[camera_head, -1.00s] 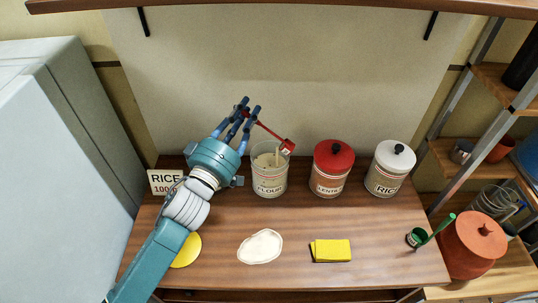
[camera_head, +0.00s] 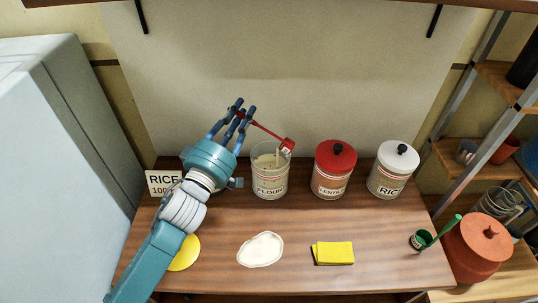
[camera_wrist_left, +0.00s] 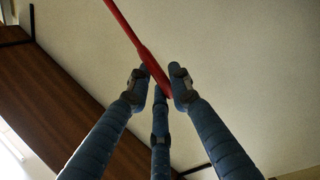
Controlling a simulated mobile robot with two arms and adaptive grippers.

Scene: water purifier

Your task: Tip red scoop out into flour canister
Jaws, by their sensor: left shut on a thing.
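My left gripper (camera_head: 241,113) is shut on the handle of the red scoop (camera_head: 268,131). The scoop's cup is at the right end of the handle, above the right part of the flour canister's open rim. In the left wrist view the fingers (camera_wrist_left: 160,85) close around the red handle (camera_wrist_left: 132,38); the cup is out of that view. The flour canister (camera_head: 270,180) is clear, labelled FLOUR, lidless, and holds pale contents with a light stick-like thing inside. I cannot tell what is in the cup. My right gripper is not in view.
Right of the flour stand the red-lidded lentils canister (camera_head: 333,172) and the white-lidded rice canister (camera_head: 392,172). A white spill-like patch (camera_head: 260,249), a yellow cloth (camera_head: 333,253), a yellow disc (camera_head: 184,254) and a green scoop (camera_head: 424,239) lie in front. A RICE card (camera_head: 163,183) stands left.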

